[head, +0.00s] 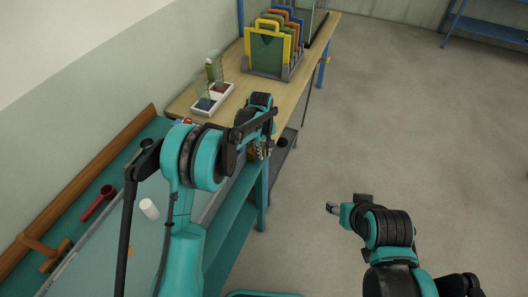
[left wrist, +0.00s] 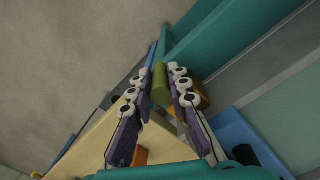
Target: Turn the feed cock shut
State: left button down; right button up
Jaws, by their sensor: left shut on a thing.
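The feed cock shows in the left wrist view as an olive-yellow handle (left wrist: 159,84) between my fingertips, with a brassy rounded part beside it. In the head view only a small brassy bit of the feed cock (head: 254,153) shows by the table's side edge, mostly hidden by my left arm. My left gripper (head: 262,147) is shut on the handle; in the left wrist view its two fingers (left wrist: 160,78) stand on either side of it. My right gripper (head: 333,208) is over open floor, away from the feed cock, and its jaws are too small to read.
A wooden table (head: 232,118) runs along the wall. It holds a white tray (head: 213,100) with small items and a rack of coloured frames (head: 268,48). A red handle-like tool (head: 98,203) and a white cylinder (head: 149,209) lie at the left.

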pick_arm(q)
jog(key=shift+s, duration=0.1)
jog(key=shift+s+a+f+t+h+b, duration=0.15)
jog(key=shift+s+t+h+b, duration=0.2)
jog(key=shift+t+b, duration=0.6)
jog(key=shift+s+a+f+t+h+b, duration=0.15)
jog(key=shift+s+t+h+b, duration=0.35)
jog(key=shift+t, duration=0.75)
jog(key=shift+s+a+f+t+h+b, duration=0.15)
jog(key=shift+t+h+b, duration=0.1)
jog(key=shift+t+b, duration=0.8)
jog(key=shift+d, duration=0.1)
jog(key=shift+w, duration=0.1)
jog(key=c, duration=1.4)
grip_release()
jog(key=shift+c, duration=0.2)
jog(key=v, duration=1.2)
